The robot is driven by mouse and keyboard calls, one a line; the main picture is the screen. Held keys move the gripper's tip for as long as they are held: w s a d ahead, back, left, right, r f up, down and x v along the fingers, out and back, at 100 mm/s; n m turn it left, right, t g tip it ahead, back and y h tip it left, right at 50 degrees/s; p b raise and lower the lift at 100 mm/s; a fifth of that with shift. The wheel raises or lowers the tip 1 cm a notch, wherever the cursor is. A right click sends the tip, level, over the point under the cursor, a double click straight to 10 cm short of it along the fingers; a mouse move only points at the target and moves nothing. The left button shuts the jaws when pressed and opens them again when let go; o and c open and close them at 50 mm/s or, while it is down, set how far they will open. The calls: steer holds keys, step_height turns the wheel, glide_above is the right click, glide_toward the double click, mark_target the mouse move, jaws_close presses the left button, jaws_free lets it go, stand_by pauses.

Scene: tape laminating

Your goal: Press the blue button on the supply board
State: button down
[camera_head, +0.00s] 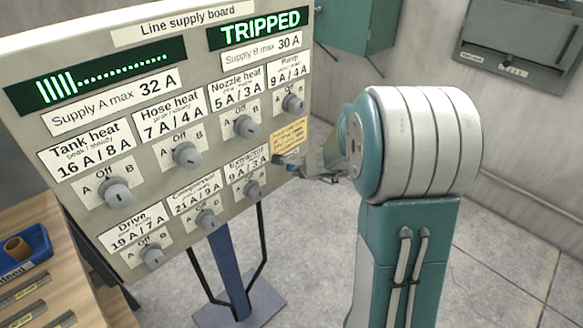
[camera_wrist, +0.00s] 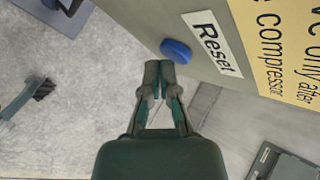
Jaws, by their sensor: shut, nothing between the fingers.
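The supply board (camera_head: 75,57) stands on the left in the head view. In the wrist view its round blue button (camera_wrist: 176,50) sits beside a white "Reset" label (camera_wrist: 212,43). My gripper (camera_wrist: 159,68) is shut and empty. In the wrist view its fingertips lie just below and left of the button; I cannot tell whether they touch it. In the head view my gripper (camera_head: 300,167) is at the board's lower right edge, partly hidden by my arm. The display (camera_head: 260,27) reads TRIPPED.
Several grey rotary knobs, including the Extractor knob (camera_head: 252,188), stick out of the board. A yellow note (camera_head: 290,135) is just above the button area. A wooden bench (camera_head: 45,260) with a blue tray (camera_head: 25,250) is at lower left. A blue post (camera_head: 228,265) carries the board.

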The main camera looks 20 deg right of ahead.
steer(key=shift+w+a, duration=0.15)
steer(key=shift+w, duration=0.3)
stand_by(0.7)
steer(key=shift+s+d, duration=0.25)
steer(key=shift+s, duration=0.6)
steer(key=s, duration=0.1)
steer(key=s+d, duration=0.1)
steer(key=s, duration=0.2)
steer(key=shift+s+d, duration=0.35)
stand_by(0.4)
